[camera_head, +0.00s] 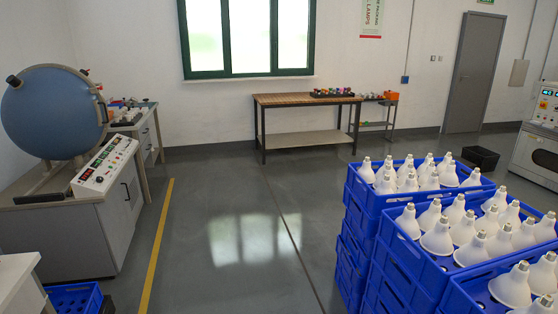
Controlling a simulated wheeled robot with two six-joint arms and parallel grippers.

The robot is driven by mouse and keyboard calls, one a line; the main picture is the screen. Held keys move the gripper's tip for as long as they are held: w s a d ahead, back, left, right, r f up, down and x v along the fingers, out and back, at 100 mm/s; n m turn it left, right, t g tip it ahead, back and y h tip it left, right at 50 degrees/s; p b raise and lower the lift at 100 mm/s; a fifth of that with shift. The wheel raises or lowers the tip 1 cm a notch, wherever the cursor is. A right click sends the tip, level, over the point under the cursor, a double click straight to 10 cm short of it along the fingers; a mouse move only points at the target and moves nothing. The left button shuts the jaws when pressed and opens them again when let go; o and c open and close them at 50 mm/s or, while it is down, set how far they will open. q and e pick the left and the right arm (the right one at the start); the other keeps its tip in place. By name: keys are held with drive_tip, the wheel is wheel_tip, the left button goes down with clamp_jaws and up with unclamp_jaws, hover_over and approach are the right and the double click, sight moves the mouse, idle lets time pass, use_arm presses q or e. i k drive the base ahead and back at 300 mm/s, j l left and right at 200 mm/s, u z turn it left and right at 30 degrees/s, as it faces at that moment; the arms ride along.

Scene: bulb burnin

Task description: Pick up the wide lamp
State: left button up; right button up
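Many white reflector lamps with metal screw bases stand base-up in blue crates at the right. The far crate (372,200) holds a group of lamps (408,182). The middle crate (413,257) holds more, among them broad ones such as the lamp (437,238) near its front left. The nearest crate (462,302) holds a large wide lamp (512,286) and is cut off by the picture's edge. I cannot tell which one is the wide lamp of the task. Neither of my grippers shows.
A blue sphere machine (52,112) with a control panel (105,165) stands at left. A wooden-topped workbench (290,99) stands under the window. A black bin (481,158) sits on the floor at right. The middle floor (225,210) is clear.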

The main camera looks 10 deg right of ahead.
sight(385, 188)
drive_tip(key=i+z, duration=0.1)
drive_tip(key=i, duration=0.8)
drive_tip(key=i+j+z, duration=0.15)
drive_tip(key=i, duration=0.8)
